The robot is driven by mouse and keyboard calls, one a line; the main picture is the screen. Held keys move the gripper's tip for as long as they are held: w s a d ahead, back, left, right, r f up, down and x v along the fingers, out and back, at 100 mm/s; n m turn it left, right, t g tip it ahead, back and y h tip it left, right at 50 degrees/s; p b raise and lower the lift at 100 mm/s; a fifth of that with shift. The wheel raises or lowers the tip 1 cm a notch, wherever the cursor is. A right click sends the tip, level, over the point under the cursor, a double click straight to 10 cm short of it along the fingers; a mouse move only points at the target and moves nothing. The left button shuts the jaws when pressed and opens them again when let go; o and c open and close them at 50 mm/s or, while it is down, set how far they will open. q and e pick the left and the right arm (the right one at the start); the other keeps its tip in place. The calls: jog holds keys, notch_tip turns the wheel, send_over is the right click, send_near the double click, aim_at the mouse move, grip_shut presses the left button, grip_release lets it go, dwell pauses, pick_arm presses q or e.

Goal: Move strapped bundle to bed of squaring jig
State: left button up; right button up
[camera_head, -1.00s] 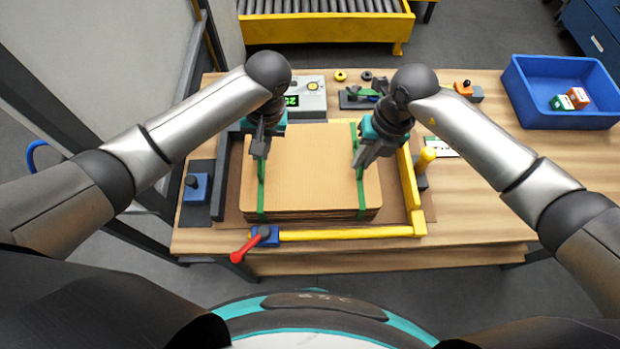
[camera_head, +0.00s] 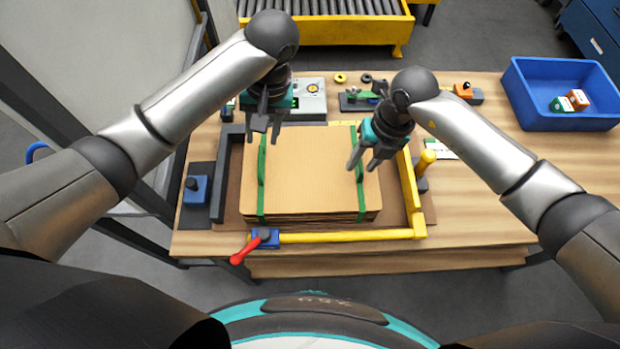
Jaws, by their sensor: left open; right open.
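The strapped bundle (camera_head: 310,178) is a stack of brown cardboard blanks with two green straps. It lies flat inside the frame of the squaring jig (camera_head: 345,235), which has yellow rails at front and right and a dark rail at left. My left gripper (camera_head: 266,128) is open above the back end of the left strap (camera_head: 262,175), apart from it. My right gripper (camera_head: 362,163) is open at the right strap (camera_head: 361,195); I cannot tell whether it touches the strap. The jig's bed under the bundle is mostly hidden.
A red-handled clamp (camera_head: 245,250) sits at the jig's front left corner. A scale with a display (camera_head: 312,98) and a small dark tool (camera_head: 355,102) stand behind. A blue bin (camera_head: 560,95) holds small boxes at the back right.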

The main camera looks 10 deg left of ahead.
jog(key=shift+r, duration=0.1)
pick_arm(q)
jog(key=r, duration=0.2)
jog(key=d+r, duration=0.1)
jog(key=r, duration=0.2)
pick_arm(e)
notch_tip(320, 180, up, 12)
jog(key=d, duration=0.2)
jog(key=shift+w+d+f, duration=0.15)
jog(key=shift+d+f, duration=0.05)
pick_arm(q)
jog(key=shift+f, duration=0.1)
dwell(0.4)
